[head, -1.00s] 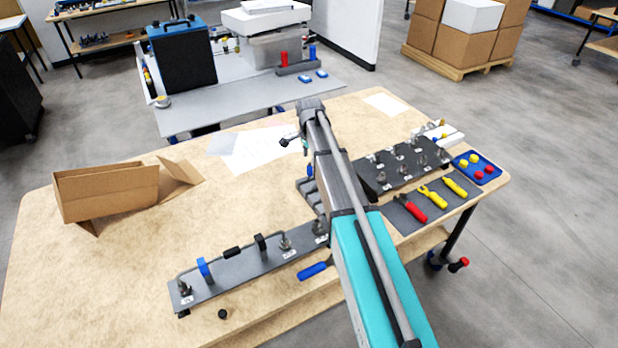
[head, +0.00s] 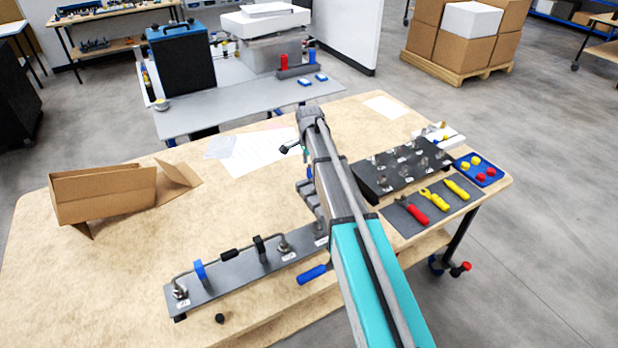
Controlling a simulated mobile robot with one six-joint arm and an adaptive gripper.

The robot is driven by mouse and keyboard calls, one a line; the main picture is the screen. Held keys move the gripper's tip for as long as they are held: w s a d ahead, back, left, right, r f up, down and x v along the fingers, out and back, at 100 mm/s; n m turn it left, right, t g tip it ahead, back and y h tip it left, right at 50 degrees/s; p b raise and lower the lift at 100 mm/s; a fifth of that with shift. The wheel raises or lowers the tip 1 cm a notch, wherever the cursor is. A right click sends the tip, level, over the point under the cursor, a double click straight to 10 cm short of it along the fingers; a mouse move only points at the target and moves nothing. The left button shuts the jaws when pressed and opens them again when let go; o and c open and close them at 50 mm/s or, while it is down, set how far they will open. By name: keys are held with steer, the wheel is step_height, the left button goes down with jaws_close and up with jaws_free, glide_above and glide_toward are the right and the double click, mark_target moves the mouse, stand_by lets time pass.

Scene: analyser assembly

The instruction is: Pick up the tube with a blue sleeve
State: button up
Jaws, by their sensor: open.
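A thin grey tube (head: 212,263) runs low along a dark grey plate (head: 225,285) at the table's front left. Its ends meet metal fittings at the plate's left and towards its right. A blue sleeve (head: 200,271) sits around the tube near its left end, with a black piece (head: 229,255) and a black band further right. Another small blue part (head: 309,172) shows at a grey holder left of my arm; the arm hides most of it. My arm reaches over the table, right of the tube.
A blue-handled tool (head: 312,274) and a black knob (head: 220,318) lie near the front edge. An open cardboard box (head: 105,195) stands left. Right are a black fitting plate (head: 398,172), hand tools on a grey mat (head: 402,216) and a blue tray (head: 490,177). The left middle is clear.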

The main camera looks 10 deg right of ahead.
mark_target(310, 177)
steer(key=shift+f+b, duration=1.65)
steer(key=shift+f, duration=0.25)
jaws_close()
